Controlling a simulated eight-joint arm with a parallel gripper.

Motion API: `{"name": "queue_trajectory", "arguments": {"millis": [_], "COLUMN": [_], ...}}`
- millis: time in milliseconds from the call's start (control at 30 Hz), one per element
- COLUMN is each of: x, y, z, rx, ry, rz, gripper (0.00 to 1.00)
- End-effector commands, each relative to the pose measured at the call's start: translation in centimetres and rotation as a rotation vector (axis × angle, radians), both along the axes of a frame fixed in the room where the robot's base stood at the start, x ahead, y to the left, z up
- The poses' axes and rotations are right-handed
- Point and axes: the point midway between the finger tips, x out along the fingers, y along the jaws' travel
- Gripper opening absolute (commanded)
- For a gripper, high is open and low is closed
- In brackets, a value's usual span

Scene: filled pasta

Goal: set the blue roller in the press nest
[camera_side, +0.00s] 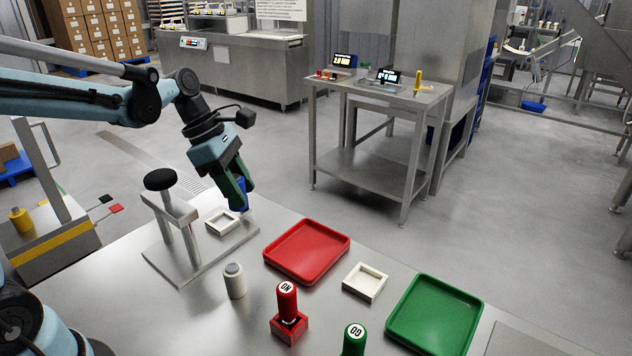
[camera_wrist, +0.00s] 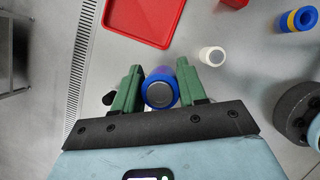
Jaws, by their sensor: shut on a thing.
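My gripper (camera_side: 240,200) is shut on the blue roller (camera_side: 244,187). In the wrist view the roller (camera_wrist: 161,88) sits between my two green fingers (camera_wrist: 160,90), with its grey end face showing. In the side view the fingers hide part of it. The press nest (camera_side: 222,221) is a small, empty-looking white square frame on the metal base plate of the press (camera_side: 190,262). The roller appears just right of and above the nest in the side view; I cannot tell its exact height. I cannot make out the nest in the wrist view.
The press's post and black knob (camera_side: 160,179) stand left of the nest. A white roller (camera_side: 234,281), a red tray (camera_side: 307,252), a white square frame (camera_side: 365,282), a red stamp (camera_side: 287,302), a green stamp (camera_side: 354,340) and a green tray (camera_side: 434,315) occupy the table.

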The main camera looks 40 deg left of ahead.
Motion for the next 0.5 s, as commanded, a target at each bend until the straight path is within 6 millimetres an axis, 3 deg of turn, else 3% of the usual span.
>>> {"name": "queue_trajectory", "arguments": {"millis": [300, 500], "x": [1.4, 2.2], "y": [6.4, 9.4], "z": [-3.9, -5.8], "rx": [0.001, 0.000], "ry": [0.001, 0.000], "rz": [0.004, 0.000], "gripper": [0.07, 0.07]}}
